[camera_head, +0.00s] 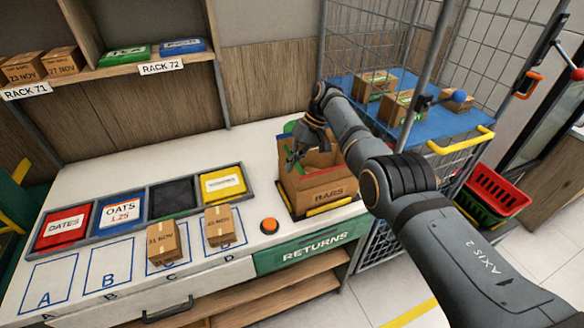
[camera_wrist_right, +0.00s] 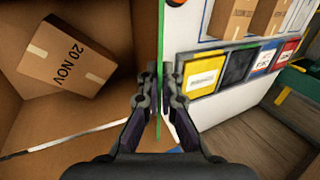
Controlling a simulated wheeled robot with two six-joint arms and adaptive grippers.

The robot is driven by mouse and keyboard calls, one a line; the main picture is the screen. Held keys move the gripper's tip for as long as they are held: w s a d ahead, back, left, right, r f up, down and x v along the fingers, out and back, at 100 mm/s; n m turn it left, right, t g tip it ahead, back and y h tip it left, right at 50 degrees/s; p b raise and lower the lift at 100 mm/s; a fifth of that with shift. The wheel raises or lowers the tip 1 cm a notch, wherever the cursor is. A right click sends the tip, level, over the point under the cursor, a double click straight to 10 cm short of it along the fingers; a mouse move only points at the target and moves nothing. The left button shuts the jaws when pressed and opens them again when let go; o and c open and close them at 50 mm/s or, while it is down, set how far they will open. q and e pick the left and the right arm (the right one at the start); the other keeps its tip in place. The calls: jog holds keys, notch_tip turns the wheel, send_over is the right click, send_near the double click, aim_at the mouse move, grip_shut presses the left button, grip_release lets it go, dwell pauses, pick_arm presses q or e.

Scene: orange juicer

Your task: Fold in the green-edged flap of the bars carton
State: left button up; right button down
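The bars carton (camera_head: 335,185) stands open-topped on the white counter in the head view, with BARS on its front. In the right wrist view its inside (camera_wrist_right: 25,100) fills the left side, and a small box (camera_wrist_right: 70,62) marked 20 NOV lies tilted in it. The green-edged flap (camera_wrist_right: 160,35) stands upright, seen nearly edge-on. My right gripper (camera_head: 293,156) is at the carton's left side. In the right wrist view its fingers (camera_wrist_right: 160,78) are close together, one on each side of the flap, and look shut on it. My left gripper is out of view.
An orange button (camera_head: 269,225) and two small boxes (camera_head: 163,243) (camera_head: 218,227) stand left of the carton. Behind them is a row of coloured bins (camera_head: 124,211). A wire cage cart (camera_head: 440,118) with a blue shelf stands right of the counter.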

jog(key=c, duration=2)
grip_release()
jog(key=o, duration=0.4)
notch_tip(320, 180, up, 10)
jog(key=shift+f, duration=0.1)
